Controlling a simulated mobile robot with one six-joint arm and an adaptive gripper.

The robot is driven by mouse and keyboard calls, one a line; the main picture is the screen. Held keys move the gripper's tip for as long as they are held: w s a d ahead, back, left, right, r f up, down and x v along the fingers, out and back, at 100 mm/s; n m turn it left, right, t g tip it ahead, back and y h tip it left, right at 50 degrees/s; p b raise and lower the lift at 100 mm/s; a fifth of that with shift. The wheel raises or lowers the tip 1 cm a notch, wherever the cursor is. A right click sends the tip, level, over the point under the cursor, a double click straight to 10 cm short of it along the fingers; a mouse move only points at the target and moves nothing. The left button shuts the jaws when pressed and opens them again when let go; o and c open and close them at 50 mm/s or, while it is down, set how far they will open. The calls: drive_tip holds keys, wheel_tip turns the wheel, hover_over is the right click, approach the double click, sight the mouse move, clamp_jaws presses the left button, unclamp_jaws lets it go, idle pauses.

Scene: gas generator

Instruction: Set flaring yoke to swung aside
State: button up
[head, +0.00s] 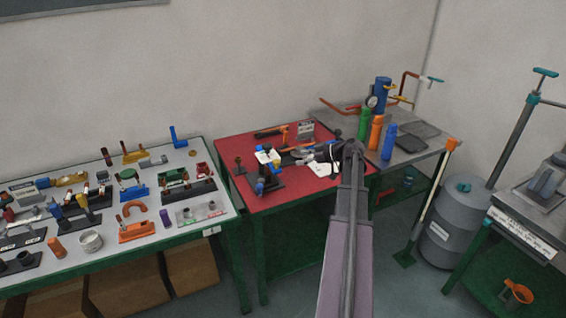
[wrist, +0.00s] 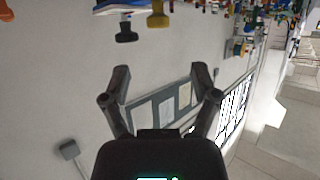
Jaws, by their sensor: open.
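No part can be picked out for certain as the flaring yoke. On the red-topped table (head: 290,195), a small blue and black fixture (head: 266,178) stands near the front left, with a white tag by it. An orange-handled tool (head: 272,132) lies towards the back. My arm reaches over the right part of this table and hides some of it. My gripper (wrist: 162,80) shows in the wrist view with its two dark fingers spread and nothing between them. In the head view its fingers are too small to make out, and I cannot tell its gap to the fixture.
A grey table (head: 190,158) on the left holds many small fixtures. Green, orange (head: 376,132) and blue bottles stand right of the red table. A grey drum (head: 452,225) and another bench (head: 520,215) are further right. The wrist view mostly shows wall and framed panels (wrist: 165,105).

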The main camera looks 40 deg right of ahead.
sight(277, 162)
drive_tip(key=b+x, duration=0.3)
drive_tip(key=x, duration=0.7)
drive_tip(key=shift+w+a+f+b, duration=0.15)
drive_tip(key=shift+w+f+b, duration=0.05)
drive_tip(key=shift+w+b, duration=0.1)
drive_tip(key=shift+s, duration=0.1)
